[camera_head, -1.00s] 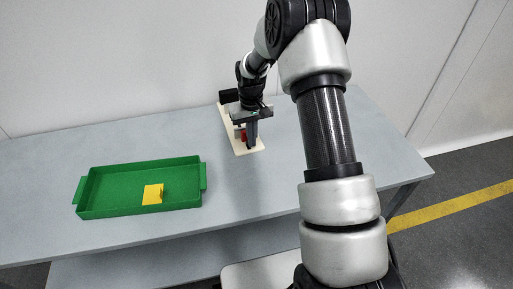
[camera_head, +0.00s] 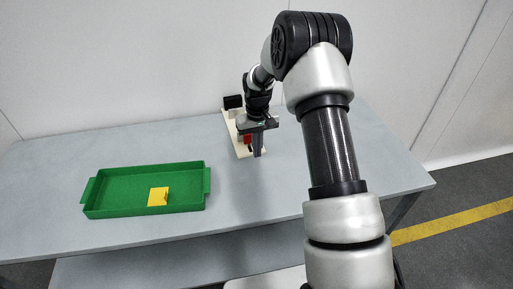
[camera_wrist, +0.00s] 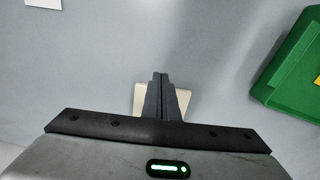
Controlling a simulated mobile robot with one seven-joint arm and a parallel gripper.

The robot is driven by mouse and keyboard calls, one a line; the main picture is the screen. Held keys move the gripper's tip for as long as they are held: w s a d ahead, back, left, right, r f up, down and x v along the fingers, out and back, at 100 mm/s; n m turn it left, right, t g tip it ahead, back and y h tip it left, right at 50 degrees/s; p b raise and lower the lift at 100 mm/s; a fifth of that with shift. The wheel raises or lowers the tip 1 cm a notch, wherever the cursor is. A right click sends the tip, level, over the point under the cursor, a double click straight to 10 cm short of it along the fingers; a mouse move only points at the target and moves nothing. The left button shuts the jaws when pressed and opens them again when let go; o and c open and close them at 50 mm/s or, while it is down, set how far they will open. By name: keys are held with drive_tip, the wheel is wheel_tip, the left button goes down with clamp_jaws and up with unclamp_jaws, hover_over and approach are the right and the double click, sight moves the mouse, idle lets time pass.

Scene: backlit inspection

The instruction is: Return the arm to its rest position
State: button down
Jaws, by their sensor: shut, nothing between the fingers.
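My gripper (camera_head: 258,153) is above the table beside a cream-coloured board that carries a black block and a red part. In the wrist view its two dark fingers (camera_wrist: 160,77) are together with nothing between them. A pale piece shows behind the fingers in the wrist view. My arm reaches from the right side of the head view over the table. The gripper and wrist hide part of the board.
A grey table (camera_head: 60,225) spans the view. A green tray (camera_head: 92,205) stands at its left with a yellow piece (camera_head: 158,197) inside. The cream board (camera_head: 229,118) with the black block (camera_head: 233,102) and red part (camera_head: 247,140) lies at the back. The table between tray and board is clear.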

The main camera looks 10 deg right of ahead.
drive_tip(key=s+r+t+p, duration=0.1)
drive_tip(key=s+r, duration=0.2)
drive_tip(key=r, duration=0.8)
drive_tip(key=s+r, duration=0.2)
drive_tip(key=r, duration=0.8)
drive_tip(key=s+r+t, duration=0.2)
drive_tip(key=s+r, duration=0.7)
drive_tip(key=s, duration=0.1)
drive_tip(key=s+r+m+t, duration=0.1)
drive_tip(key=s+r+t, duration=0.15)
drive_tip(key=s, duration=1.55)
wheel_tip(320, 180, up, 14)
drive_tip(key=p, duration=1.4)
drive_tip(key=shift+w+a+f+p, duration=0.15)
drive_tip(key=shift+w+a+p, duration=0.1)
drive_tip(key=shift+p, duration=0.15)
